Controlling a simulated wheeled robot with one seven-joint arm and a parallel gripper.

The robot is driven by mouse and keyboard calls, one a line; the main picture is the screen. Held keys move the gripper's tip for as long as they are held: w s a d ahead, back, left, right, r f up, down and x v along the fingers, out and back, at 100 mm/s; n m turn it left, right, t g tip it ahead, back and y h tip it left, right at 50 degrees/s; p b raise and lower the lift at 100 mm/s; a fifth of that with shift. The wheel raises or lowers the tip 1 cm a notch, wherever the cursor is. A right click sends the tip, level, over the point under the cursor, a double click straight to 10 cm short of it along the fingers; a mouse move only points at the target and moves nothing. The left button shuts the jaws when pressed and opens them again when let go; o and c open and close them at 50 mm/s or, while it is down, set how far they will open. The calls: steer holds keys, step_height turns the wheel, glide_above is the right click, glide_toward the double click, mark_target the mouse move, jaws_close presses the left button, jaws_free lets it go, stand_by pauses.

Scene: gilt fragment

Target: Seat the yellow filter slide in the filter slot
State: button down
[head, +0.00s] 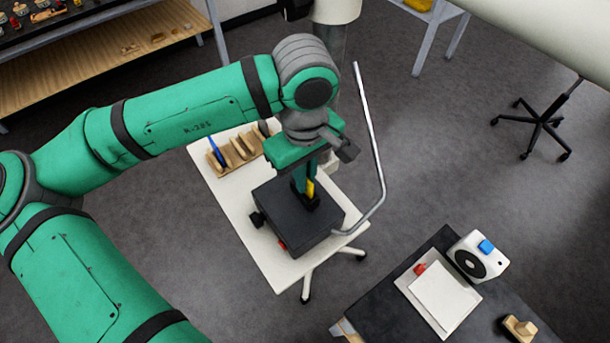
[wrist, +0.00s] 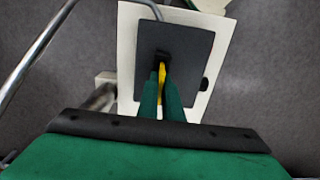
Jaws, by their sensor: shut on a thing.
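My gripper (head: 304,180) is shut on the yellow filter slide (head: 310,188) over the black box on the white cart. In the wrist view the slide (wrist: 161,73) shows as a narrow yellow strip between the two green fingers (wrist: 161,92). Its lower end is at a small black holder (head: 309,202) on the box top, which seems to be the filter slot. The holder also shows just beyond the fingertips in the wrist view (wrist: 163,56). I cannot tell whether the slide's end is inside the slot or just above it.
The black box (head: 275,212) stands on the white cart (head: 265,255). A bent metal tube (head: 376,165) rises close to my gripper's right. A wooden rack (head: 236,155) with tools is behind the box. A dark table (head: 385,310) with a white device (head: 478,257) is at lower right.

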steer(key=c, duration=1.9)
jaws_free()
steer(key=shift+f, duration=0.1)
steer(key=shift+c, duration=0.2)
step_height(320, 180, up, 12)
steer(key=shift+r, duration=0.2)
